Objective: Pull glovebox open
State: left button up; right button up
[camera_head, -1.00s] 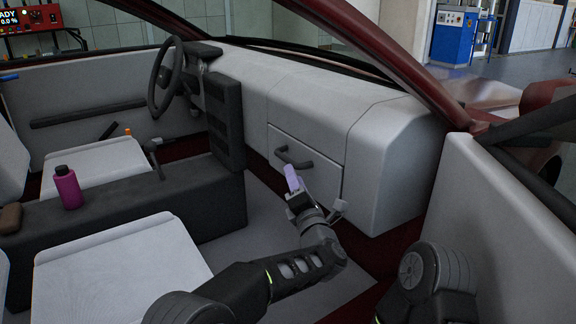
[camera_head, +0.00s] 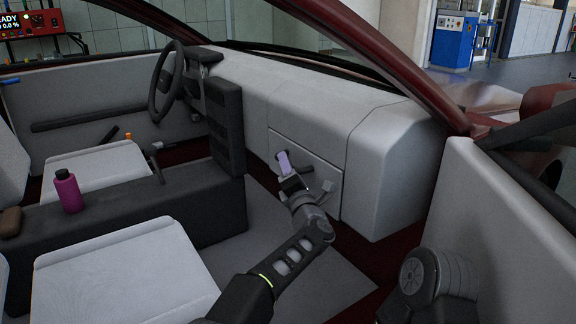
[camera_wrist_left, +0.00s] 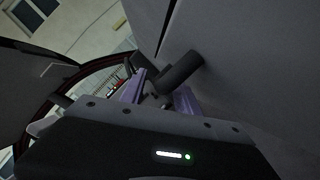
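The glovebox (camera_head: 322,188) is a light grey panel in the dashboard, and it looks closed. Its dark bar handle is mostly hidden behind my left gripper in the head view. In the left wrist view the handle (camera_wrist_left: 181,72) shows as a dark rounded bar just ahead of and partly between the fingertips. My left gripper (camera_head: 285,165), with purple fingers, is at the handle. Its fingers stand apart in the left wrist view (camera_wrist_left: 160,92); I cannot tell whether they touch the bar. My right gripper is out of view; only part of that arm shows at lower right.
The dark centre console (camera_head: 120,217) with a magenta bottle (camera_head: 68,190) lies to the left. A light seat (camera_head: 120,275) is at front left. The open door panel (camera_head: 490,230) stands at right. Floor space in front of the glovebox is free apart from my arm.

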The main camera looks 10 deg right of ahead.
pick_arm(q)
jog(key=shift+w, duration=0.2)
grip_shut()
dwell(0.4)
dwell(1.1)
